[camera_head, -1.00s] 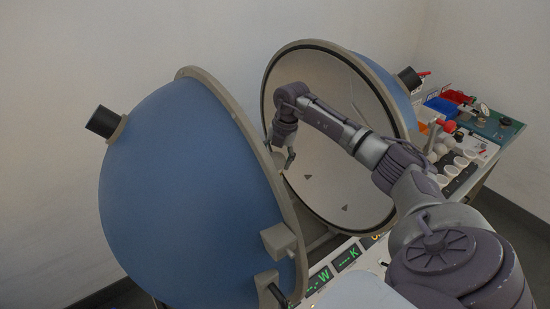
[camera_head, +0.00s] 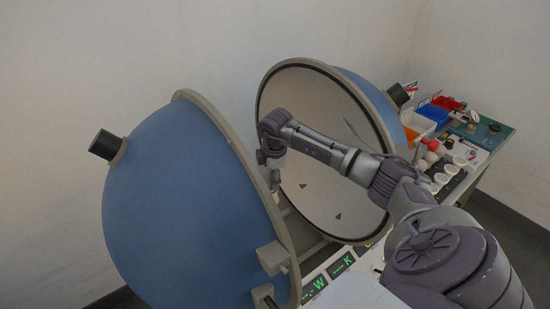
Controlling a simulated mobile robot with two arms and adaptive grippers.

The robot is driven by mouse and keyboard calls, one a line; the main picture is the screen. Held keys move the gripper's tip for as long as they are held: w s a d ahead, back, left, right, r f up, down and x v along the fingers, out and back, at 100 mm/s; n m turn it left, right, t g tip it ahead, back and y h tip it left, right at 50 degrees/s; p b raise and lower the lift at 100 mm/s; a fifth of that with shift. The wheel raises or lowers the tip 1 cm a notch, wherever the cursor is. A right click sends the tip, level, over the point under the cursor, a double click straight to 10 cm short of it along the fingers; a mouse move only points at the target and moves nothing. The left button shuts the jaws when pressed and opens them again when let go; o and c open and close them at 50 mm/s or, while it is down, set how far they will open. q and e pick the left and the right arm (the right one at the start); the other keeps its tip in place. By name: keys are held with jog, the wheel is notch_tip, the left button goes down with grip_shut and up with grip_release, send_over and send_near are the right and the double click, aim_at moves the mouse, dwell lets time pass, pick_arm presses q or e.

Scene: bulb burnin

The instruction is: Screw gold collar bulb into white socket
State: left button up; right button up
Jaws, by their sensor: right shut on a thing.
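My right gripper (camera_head: 272,178) is inside the open sphere, pointing down behind the rim of the left blue half (camera_head: 170,190). It is shut on a pale thing, probably the bulb, mostly hidden by the fingers and the rim. I cannot make out a gold collar. The white socket cannot be made out; the left half's rim hides the area below the gripper. My left gripper is not in view.
The right half (camera_head: 310,85) of the sphere stands open behind my right arm, its pale inside showing. Green displays (camera_head: 342,265) sit in front. At the right, a bench holds white cups (camera_head: 443,179), pale bulbs (camera_head: 431,157), a blue bin (camera_head: 433,113) and a green board (camera_head: 492,131).

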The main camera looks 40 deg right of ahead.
jog(key=m, duration=0.3)
jog(key=a+m+p, duration=0.1)
jog(key=m, duration=0.1)
jog(key=shift+w+r+g+h, duration=0.2)
jog(key=shift+g+h, duration=0.1)
jog(key=shift+h, duration=0.1)
jog(key=m, duration=0.3)
jog(key=shift+s+f+m+g+p, duration=0.1)
jog(key=shift+m+g+p, duration=0.2)
jog(key=shift+p, duration=0.05)
jog(key=shift+a+m, duration=0.15)
jog(key=shift+m, duration=0.35)
jog(key=shift+s+f+m+p, duration=0.1)
jog(key=shift+f+m+p, duration=0.05)
jog(key=shift+m+p, duration=0.3)
jog(key=shift+m+h, duration=0.25)
jog(key=shift+h, duration=0.05)
jog(key=shift+d+m+g, duration=0.2)
jog(key=shift+m+g, duration=0.1)
jog(key=shift+g, duration=0.1)
jog(key=shift+s+f, duration=0.1)
jog(key=o, duration=1)
jog(key=shift+a, duration=0.2)
